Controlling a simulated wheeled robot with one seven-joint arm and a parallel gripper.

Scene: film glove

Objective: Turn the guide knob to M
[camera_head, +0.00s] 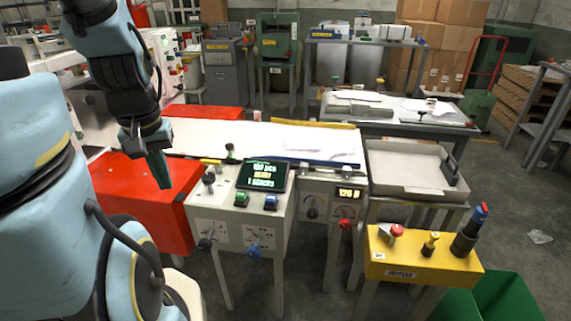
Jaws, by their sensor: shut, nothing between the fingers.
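My gripper (161,183) points down over the red cabinet at the left, shut and empty, left of the machine's control panel and apart from it. Two knobs sit on the pale front panel, a black one (205,244) and a blue one (254,250), each beneath a printed plate. A red knob (345,224) sits farther right, near a round dial (313,207). The lettering is too small to read, so I cannot tell which is the guide knob or where it points.
A tilted display with green and yellow text (264,174) stands above the panel, beside a black ball-topped lever (209,180). The red cabinet (130,190) lies under my gripper. A yellow box (420,262) with a red button and handles stands at right, a green bin (497,300) below it.

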